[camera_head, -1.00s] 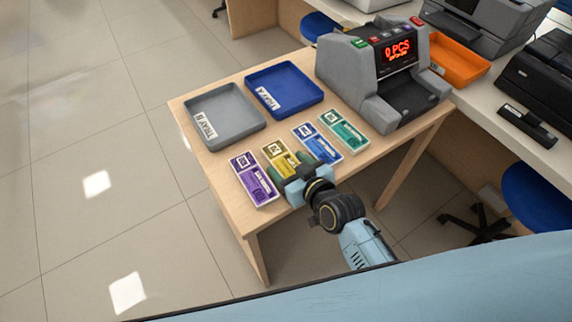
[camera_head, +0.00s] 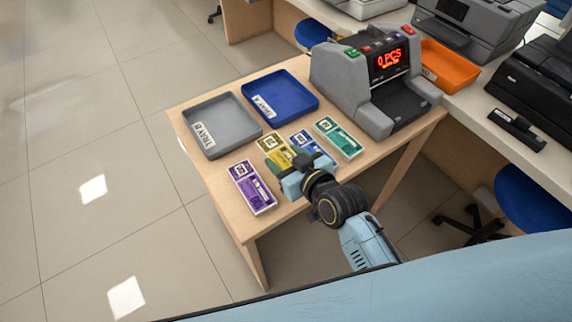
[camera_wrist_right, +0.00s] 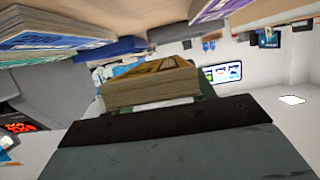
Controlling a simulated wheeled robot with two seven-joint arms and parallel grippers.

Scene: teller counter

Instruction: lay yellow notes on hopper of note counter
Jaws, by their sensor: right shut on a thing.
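The yellow notes (camera_head: 275,149) are a banded bundle held by my right gripper (camera_head: 290,168), which is shut on their near end. The bundle looks lifted above the table and partly overlaps the blue notes from the head camera. In the right wrist view the yellow notes (camera_wrist_right: 150,88) stick out beyond the gripper edge. The grey note counter (camera_head: 360,85) stands at the back right of the table, its red display reading 0 PCS. Its front tray area (camera_head: 400,103) shows no notes. My left gripper is not in view.
Purple notes (camera_head: 252,188) lie left of the gripper, blue notes (camera_head: 313,148) and green notes (camera_head: 338,138) to its right. A grey tray (camera_head: 222,122) and a blue tray (camera_head: 280,95) lie behind them. An orange tray (camera_head: 450,66) sits on the right counter.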

